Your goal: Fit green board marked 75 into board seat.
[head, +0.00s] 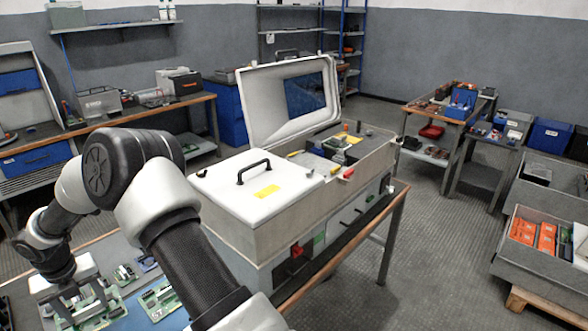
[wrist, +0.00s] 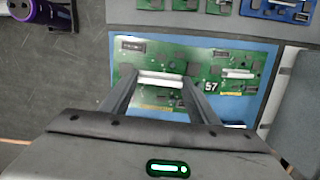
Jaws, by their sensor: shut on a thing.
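In the wrist view my gripper (wrist: 160,84) has its two fingers at either end of a pale bar on a green board (wrist: 150,58), shut on it. White figures that look like 57 (wrist: 211,87) show to the right of the fingers; I cannot tell which board carries them. A green board also lies under my gripper (head: 68,285) in the head view (head: 88,312). I cannot tell whether the held board is lifted off the blue surface. I cannot make out the board seat for certain; an open bay with small parts (head: 345,150) shows in the large cabinet (head: 255,225).
Another green board (wrist: 240,72) lies close on the right on the blue mat (wrist: 245,46), with more boards along the back. The cabinet's raised lid (head: 265,105) stands behind its bay. A black handle (head: 254,172) sticks up from its closed cover. Open floor (head: 430,240) lies to the right.

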